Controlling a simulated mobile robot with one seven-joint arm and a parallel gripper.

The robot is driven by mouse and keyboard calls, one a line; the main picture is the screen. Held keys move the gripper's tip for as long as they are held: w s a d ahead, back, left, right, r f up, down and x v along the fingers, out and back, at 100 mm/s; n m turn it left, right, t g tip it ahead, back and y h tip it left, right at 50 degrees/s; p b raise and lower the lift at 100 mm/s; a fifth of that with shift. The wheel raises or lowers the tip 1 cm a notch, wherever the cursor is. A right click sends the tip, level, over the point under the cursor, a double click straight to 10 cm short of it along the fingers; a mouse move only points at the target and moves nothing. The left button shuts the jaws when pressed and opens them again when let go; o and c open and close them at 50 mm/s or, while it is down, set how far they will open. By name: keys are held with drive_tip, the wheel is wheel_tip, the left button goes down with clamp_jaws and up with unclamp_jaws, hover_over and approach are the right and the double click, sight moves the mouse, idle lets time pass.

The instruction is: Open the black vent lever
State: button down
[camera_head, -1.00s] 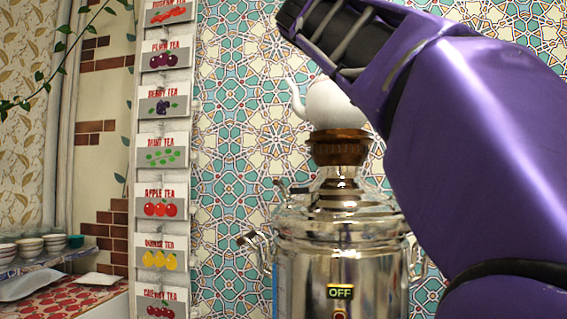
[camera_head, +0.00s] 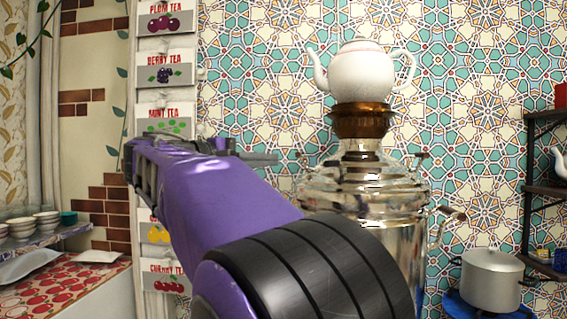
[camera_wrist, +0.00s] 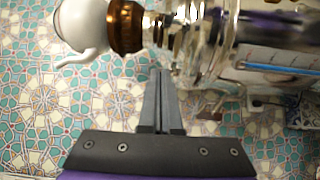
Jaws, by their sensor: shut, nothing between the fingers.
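The silver samovar (camera_head: 365,205) stands right of centre in the head view, with a brown crown (camera_head: 360,120) and a white teapot (camera_head: 362,72) on top. A small dark lever (camera_head: 300,156) shows at the left side of its lid; this looks like the black vent lever. My gripper (camera_head: 274,158) is just left of that lever, pointing right. In the wrist view the samovar (camera_wrist: 195,35) lies sideways, and my gripper (camera_wrist: 160,73) is shut and empty, its tips close to the samovar's upper part. I cannot tell whether they touch the lever.
My arm hides the samovar's lower left. A pot (camera_head: 490,278) stands on a blue burner at the right, beside a dark shelf (camera_head: 540,190). Bowls (camera_head: 35,222) stand on a ledge at the left. The tiled wall (camera_head: 470,100) is close behind.

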sight(337, 163)
drive_tip(key=w+d, duration=0.3)
drive_tip(key=d, duration=0.7)
drive_tip(key=shift+f, duration=0.45)
drive_tip(key=shift+d+f, duration=0.1)
drive_tip(key=shift+d, duration=0.05)
drive_tip(key=shift+s+d+n+t+b, duration=0.25)
drive_tip(key=shift+n+t+b, duration=0.2)
drive_tip(key=shift+b, duration=0.35)
